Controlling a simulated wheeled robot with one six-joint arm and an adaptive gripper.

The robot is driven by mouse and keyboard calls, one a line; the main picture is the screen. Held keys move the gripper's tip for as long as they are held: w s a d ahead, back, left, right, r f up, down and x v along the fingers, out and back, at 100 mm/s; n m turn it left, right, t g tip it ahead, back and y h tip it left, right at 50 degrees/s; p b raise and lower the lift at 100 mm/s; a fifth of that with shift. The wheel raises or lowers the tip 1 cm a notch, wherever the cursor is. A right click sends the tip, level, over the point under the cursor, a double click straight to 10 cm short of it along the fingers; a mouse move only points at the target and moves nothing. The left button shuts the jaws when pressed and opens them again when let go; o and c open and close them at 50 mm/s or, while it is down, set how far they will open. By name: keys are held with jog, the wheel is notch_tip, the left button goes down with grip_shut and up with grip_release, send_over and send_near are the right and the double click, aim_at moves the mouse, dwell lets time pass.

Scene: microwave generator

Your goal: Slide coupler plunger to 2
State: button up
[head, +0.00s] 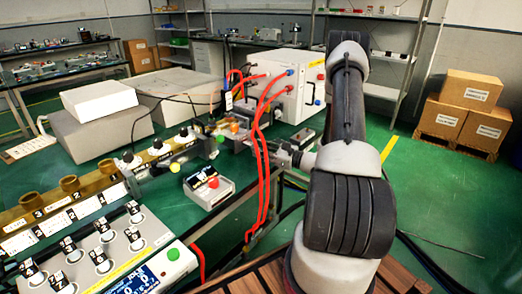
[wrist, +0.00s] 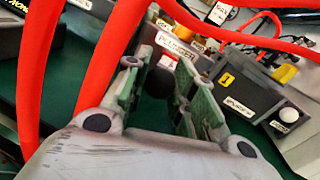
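In the wrist view a black round knob (wrist: 157,82) shows between the two fingers of my gripper (wrist: 172,80). A white label (wrist: 175,45) that seems to read "PLUNGER" sits just beyond it. The fingers, with green inner pads, are apart; a gap shows between the knob and the right finger. I cannot tell whether the left finger touches it. In the head view my gripper (head: 283,155) is at the right end of the bench hardware, beside the red cables; the knob cannot be made out there. No 2 mark for the plunger is readable.
Thick red cables (wrist: 95,75) pass close to my gripper's left side. A grey block (wrist: 240,85) with a yellow 1 tag and a white knob (wrist: 289,117) stands at the right. In the head view a white cabinet (head: 285,85) stands behind, and a small box with a red button (head: 213,182) sits in front.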

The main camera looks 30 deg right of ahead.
grip_shut()
jog(key=shift+w+a, duration=0.15)
jog(key=shift+w, duration=0.35)
jog(key=o, duration=0.8)
grip_release()
jog(key=shift+o, duration=0.2)
jog(key=v, duration=1.2)
